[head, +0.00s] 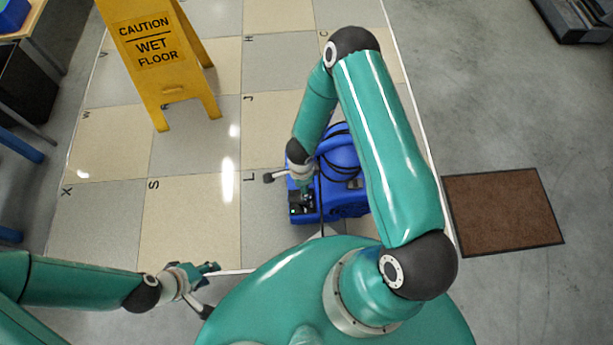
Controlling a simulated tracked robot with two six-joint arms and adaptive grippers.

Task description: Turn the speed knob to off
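A blue floor blower (341,203) stands on the tiled floor in front of my base, partly covered by my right arm. A dark control panel (298,209) shows at its left end; the speed knob cannot be made out there. My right gripper (304,186) points down at this panel, close above or touching it; which one I cannot tell. Its fingertips are too small and covered to show their opening. My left gripper (213,268) is low at the left over the floor, apart from the blower. Nothing shows held in it, but its finger gap is unclear.
A yellow wet floor sign (163,60) stands at the upper left. A black cable (342,137) lies coiled on the blower. A brown mat (502,211) lies at the right. The tiles left of the blower are clear.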

